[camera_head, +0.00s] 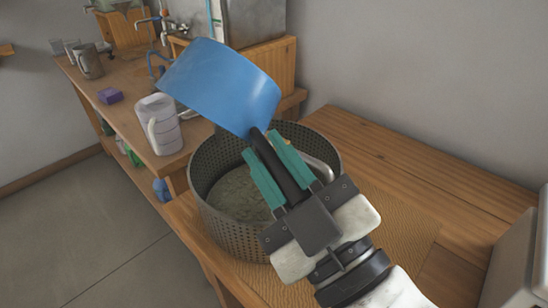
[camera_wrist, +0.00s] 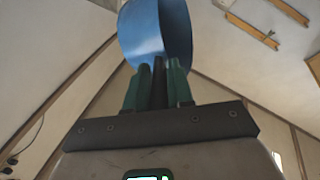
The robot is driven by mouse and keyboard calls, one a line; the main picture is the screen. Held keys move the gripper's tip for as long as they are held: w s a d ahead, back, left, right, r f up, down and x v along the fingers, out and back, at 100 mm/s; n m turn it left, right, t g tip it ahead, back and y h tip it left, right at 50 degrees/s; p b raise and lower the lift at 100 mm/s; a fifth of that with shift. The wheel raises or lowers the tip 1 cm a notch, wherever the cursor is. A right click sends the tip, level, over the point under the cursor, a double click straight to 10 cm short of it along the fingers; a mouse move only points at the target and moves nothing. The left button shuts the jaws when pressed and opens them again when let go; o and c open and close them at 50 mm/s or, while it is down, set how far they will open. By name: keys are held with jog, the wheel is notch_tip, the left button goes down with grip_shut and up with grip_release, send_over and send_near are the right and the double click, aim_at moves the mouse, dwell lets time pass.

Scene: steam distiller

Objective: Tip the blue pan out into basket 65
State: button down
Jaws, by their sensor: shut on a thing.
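My gripper (camera_head: 282,166) is shut on the black handle of the blue pan (camera_head: 226,86). In the head view the pan is held tilted above the far left rim of a perforated grey metal basket (camera_head: 228,231). The basket stands on the wooden bench and has greyish-green matter inside. The pan's opening is turned away, so I cannot see its contents. In the wrist view the pan (camera_wrist: 155,32) shows above the green finger pads. I cannot read a number on the basket.
A white jug (camera_head: 160,124), a purple block (camera_head: 110,96) and a metal mug (camera_head: 88,60) stand on the wooden counter at the left. A metal box on wood is behind the pan. The bench (camera_head: 400,160) right of the basket is clear.

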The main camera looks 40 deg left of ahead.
jog(key=shift+r, duration=0.1)
dwell(0.3)
jog(key=shift+w+d+r+m+t+h+p, duration=0.1)
jog(key=shift+w+r+m+t+h+p, duration=0.35)
jog(key=shift+m, duration=0.45)
jog(key=shift+w+r+m+h+p, duration=0.1)
jog(key=shift+w+m+h+p, duration=0.2)
jog(key=shift+m+p, duration=0.45)
jog(key=shift+m+t, duration=0.25)
jog(key=m+p, duration=0.1)
jog(key=p, duration=0.1)
jog(key=shift+w+r+p, duration=0.3)
jog(key=shift+r, duration=0.1)
jog(key=w+r+m+g+h+p, duration=0.3)
jog(key=w+m+p, duration=0.6)
jog(key=p, duration=2)
jog(key=d+m+h, duration=0.1)
jog(key=m+h, duration=0.1)
jog(key=m, duration=0.4)
jog(key=shift+w+p, duration=0.2)
jog(key=shift+p, duration=0.2)
jog(key=shift+s, duration=0.1)
